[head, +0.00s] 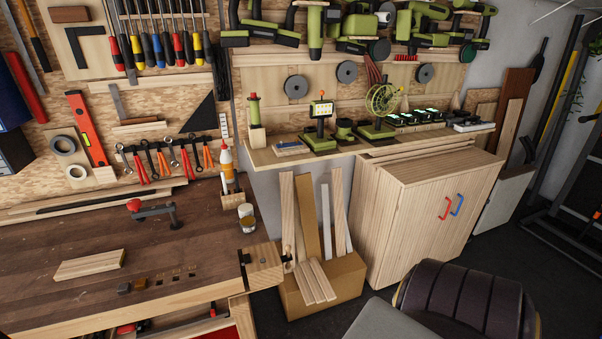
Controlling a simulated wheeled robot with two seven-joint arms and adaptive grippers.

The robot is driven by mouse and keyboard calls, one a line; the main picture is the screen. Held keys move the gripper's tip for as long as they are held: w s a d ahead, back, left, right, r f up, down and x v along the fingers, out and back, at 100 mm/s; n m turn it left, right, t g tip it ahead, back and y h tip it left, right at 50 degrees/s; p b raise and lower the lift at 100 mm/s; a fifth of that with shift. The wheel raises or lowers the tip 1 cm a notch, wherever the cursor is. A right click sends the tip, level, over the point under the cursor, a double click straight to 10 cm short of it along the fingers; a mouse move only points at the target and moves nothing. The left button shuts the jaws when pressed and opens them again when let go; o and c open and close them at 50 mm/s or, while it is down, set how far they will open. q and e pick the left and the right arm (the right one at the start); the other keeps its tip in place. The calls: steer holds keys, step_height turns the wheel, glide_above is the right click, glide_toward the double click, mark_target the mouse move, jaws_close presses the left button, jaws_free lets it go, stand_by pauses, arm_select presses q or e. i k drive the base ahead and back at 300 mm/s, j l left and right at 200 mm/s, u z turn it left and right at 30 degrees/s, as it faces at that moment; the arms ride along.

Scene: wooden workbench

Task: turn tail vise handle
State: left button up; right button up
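The tail vise (264,272) is a light wooden block at the right end of the workbench (165,255). A small dark metal piece that looks like its handle (288,260) sits on the block's right side. It is small in the picture, and its exact angle is hard to tell. A dark metal piece (245,262) shows at the block's left edge, by the bench top. Neither of my grippers is in view, and nothing touches the vise handle.
A wooden board (90,265) and a red-topped hold-down clamp (152,212) are on the bench. A cardboard box (340,280) with upright planks stands close right of the vise. A wooden cabinet (425,215) is farther right. Dark floor shows below the vise.

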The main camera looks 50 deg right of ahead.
mark_target(286, 258)
steer(key=k+l+z, duration=0.3)
steer(key=z, duration=0.2)
steer(key=k+l+z, duration=0.25)
steer(key=l+z, duration=0.2)
